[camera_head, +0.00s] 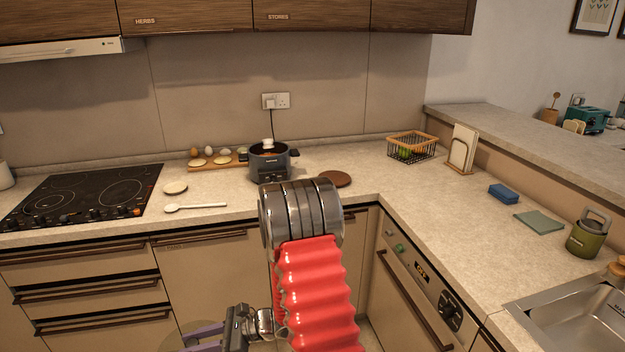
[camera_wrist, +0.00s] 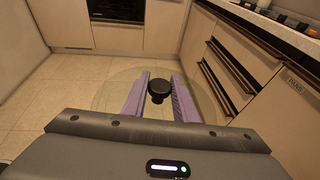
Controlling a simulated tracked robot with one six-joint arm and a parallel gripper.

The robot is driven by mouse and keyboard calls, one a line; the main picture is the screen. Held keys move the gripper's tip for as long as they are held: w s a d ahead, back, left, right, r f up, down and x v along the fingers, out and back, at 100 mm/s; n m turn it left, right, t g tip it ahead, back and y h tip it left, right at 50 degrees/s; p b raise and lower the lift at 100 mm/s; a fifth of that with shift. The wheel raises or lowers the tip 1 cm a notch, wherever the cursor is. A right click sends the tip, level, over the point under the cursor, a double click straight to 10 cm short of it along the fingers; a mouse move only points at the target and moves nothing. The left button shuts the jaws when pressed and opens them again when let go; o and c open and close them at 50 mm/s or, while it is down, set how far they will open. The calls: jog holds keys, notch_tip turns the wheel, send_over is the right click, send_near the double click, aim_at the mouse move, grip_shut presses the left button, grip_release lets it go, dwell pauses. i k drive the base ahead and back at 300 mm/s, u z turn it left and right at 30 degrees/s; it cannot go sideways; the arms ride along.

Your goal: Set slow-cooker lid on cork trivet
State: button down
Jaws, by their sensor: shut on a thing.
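My gripper (camera_wrist: 160,80) has purple fingers, one on each side of the black knob of the slow-cooker lid (camera_wrist: 159,92). The lid is a see-through glass disc, held in the air above the tiled floor in the wrist view. In the head view my gripper (camera_head: 203,335) is low in front of the cabinets, and only a faint part of the lid shows there. The cork trivet (camera_head: 336,178) is a brown round disc lying bare on the counter near the inner corner. The dark slow cooker (camera_head: 271,167) stands to its left with its top uncovered.
My arm crosses the front of the counter below the trivet. A wooden board (camera_head: 238,162) with eggs stands left of the cooker, a white spoon (camera_head: 195,207) lies near the hob (camera_head: 84,196). A wire basket (camera_head: 410,150) stands right; counter around the trivet's right is clear.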

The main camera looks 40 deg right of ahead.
aim_at(334, 177)
jog(key=z, duration=0.3)
jog(key=i, duration=1)
jog(key=z, duration=0.65)
jog(key=k, duration=0.9)
jog(key=z, duration=0.1)
jog(key=i, duration=0.55)
jog(key=z, duration=0.05)
